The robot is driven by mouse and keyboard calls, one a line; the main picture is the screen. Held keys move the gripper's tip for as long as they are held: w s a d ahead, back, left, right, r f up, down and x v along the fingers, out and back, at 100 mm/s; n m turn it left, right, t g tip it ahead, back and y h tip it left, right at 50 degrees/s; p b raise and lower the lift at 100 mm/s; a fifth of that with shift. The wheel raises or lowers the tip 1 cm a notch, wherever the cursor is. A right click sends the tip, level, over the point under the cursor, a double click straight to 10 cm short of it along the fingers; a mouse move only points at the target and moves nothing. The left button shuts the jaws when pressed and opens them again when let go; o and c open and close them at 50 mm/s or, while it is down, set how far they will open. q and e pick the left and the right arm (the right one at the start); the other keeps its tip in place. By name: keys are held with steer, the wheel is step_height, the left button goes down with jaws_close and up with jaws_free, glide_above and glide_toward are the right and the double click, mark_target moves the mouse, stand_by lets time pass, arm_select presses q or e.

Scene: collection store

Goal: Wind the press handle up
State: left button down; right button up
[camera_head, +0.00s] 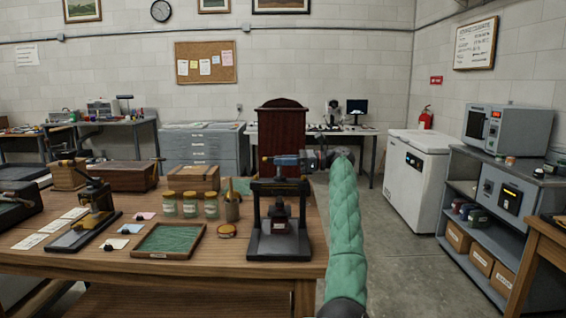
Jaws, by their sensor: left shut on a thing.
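The press (257,222) is a black upright frame on a dark base, standing near the right end of the wooden table. Its handle (267,160) lies level across the top, with a brass-coloured tip at the left. My left gripper (297,160) is at the right part of the handle, shut on it. My green-sleeved left arm rises from the bottom right of the press, and the gripper hides part of the handle. My right gripper is not in view.
Clear floor lies to the right.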

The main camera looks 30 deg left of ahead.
arm_select(q)
steer(key=c, duration=1.3)
jaws_free()
steer(key=v, duration=0.7)
steer(key=shift+w+d+b, duration=0.2)
steer(key=shift+d+b, duration=0.05)
steer(key=shift+b, duration=0.15)
steer(key=shift+d, duration=0.1)
steer(key=shift+w, duration=0.1)
